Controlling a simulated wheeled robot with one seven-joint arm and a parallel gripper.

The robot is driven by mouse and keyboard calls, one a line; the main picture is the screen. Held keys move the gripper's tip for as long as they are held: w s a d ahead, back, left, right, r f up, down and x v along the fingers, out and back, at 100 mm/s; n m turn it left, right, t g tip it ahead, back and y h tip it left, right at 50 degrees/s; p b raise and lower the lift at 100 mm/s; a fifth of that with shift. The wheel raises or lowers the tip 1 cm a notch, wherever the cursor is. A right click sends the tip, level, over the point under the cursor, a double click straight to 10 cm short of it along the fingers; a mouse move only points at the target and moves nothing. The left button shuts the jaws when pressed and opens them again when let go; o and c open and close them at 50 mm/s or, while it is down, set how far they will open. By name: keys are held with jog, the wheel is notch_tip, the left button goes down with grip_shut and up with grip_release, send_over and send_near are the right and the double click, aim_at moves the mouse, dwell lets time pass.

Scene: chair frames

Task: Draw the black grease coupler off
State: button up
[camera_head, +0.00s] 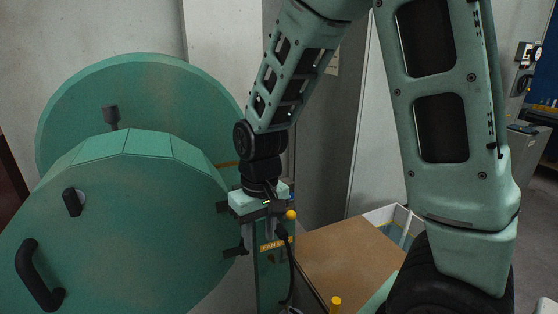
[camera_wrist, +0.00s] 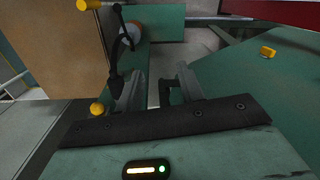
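The black grease coupler (camera_head: 282,233) sits beside my gripper in the head view, with a thin black hose running down from it. In the wrist view the coupler (camera_wrist: 116,84) is just left of the left finger, outside the finger gap. I cannot tell whether it touches that finger. My gripper (camera_wrist: 158,92) points down with its two fingers apart and nothing seen between them. In the head view my gripper (camera_head: 258,220) is partly hidden by its own body. What the coupler is seated on is not clear.
A yellow ball-shaped knob (camera_head: 291,215) is close beside my gripper. A yellow cylinder (camera_head: 336,302) stands near a brown board (camera_head: 345,255). A large green housing (camera_head: 120,220) with black handles fills the left. A green post with an orange label (camera_head: 272,245) is below the gripper.

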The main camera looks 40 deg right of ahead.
aim_at(282, 229)
jog(key=d+r+p, duration=0.1)
jog(key=d, duration=0.1)
jog(key=w+d+r+m+p, duration=0.1)
jog(key=d+r, duration=0.1)
jog(key=d, duration=0.1)
jog(key=w+d+r+m+p, duration=0.1)
jog(key=d+p, duration=0.1)
jog(key=shift+d+r+h, duration=0.15)
jog(key=shift+r+h, duration=0.1)
jog(key=shift+h, duration=0.05)
jog(key=shift+d+f, duration=0.15)
jog(key=shift+d, duration=0.05)
notch_tip(282, 229, down, 8)
jog(key=b, duration=0.7)
jog(key=shift+c, duration=0.6)
grip_shut()
jog(key=shift+r, duration=0.2)
jog(key=shift+s, duration=0.2)
jog(key=shift+s+a+p, duration=0.15)
jog(key=shift+s+a, duration=0.15)
jog(key=shift+s, duration=0.65)
jog(key=shift+s+a+p, duration=0.1)
jog(key=shift+s+a, duration=0.15)
jog(key=shift+s, duration=0.65)
jog(key=shift+s+a+p, duration=0.15)
jog(key=shift+s+a, duration=0.15)
jog(key=shift+s, duration=0.65)
